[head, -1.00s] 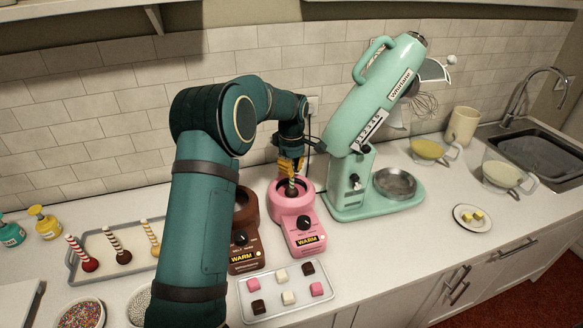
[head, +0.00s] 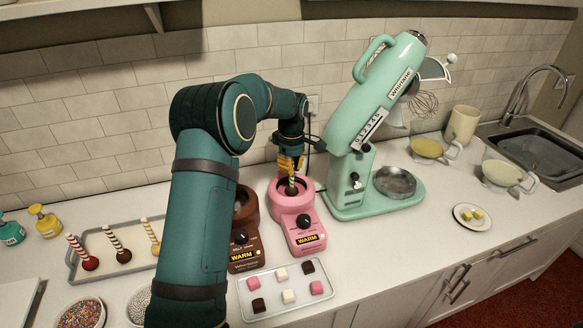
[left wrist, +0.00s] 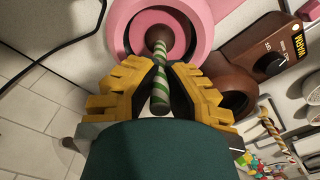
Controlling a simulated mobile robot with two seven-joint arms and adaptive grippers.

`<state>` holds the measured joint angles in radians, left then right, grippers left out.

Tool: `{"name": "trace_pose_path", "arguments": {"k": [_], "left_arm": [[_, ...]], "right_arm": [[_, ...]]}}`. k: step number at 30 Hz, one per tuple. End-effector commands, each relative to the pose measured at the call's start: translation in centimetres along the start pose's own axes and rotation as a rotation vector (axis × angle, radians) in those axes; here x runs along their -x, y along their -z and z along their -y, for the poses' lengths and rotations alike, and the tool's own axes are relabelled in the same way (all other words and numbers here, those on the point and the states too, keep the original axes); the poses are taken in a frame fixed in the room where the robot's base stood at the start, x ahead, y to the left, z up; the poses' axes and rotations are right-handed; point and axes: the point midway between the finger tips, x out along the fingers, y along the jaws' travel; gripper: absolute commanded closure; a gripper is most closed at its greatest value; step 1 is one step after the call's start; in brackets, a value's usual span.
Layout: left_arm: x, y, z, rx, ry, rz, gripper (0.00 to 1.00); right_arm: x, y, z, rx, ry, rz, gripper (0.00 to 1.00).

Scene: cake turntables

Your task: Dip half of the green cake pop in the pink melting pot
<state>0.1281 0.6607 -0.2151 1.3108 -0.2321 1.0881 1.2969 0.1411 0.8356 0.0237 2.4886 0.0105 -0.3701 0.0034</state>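The green cake pop, with a green-and-white striped stick (left wrist: 160,95) and a dark round head (head: 291,190), is over the opening of the pink melting pot (head: 303,235). Its head points down, within the pot's pink rim (left wrist: 198,22) as seen in the left wrist view. My left gripper (head: 290,166) is shut on the stick; its yellow fingers press it from both sides in the left wrist view (left wrist: 160,82). How deep the head sits in the pot is hard to tell. My right gripper is not in view.
A brown melting pot (head: 246,250) stands close beside the pink one. A mint mixer (head: 350,190) stands just right. A tray of candy cubes (head: 270,297) lies in front. A tray (head: 88,243) with three other cake pops is left, beyond my arm.

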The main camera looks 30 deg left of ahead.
Motion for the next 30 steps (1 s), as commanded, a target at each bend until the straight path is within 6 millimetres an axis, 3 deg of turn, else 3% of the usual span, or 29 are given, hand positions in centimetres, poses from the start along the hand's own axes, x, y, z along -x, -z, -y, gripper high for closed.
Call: {"name": "trace_pose_path", "arguments": {"k": [30], "left_arm": [[3.4,0.0,0.0,0.000,-0.001,-0.001,1.00]], "right_arm": [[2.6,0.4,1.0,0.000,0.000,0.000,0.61]]}}
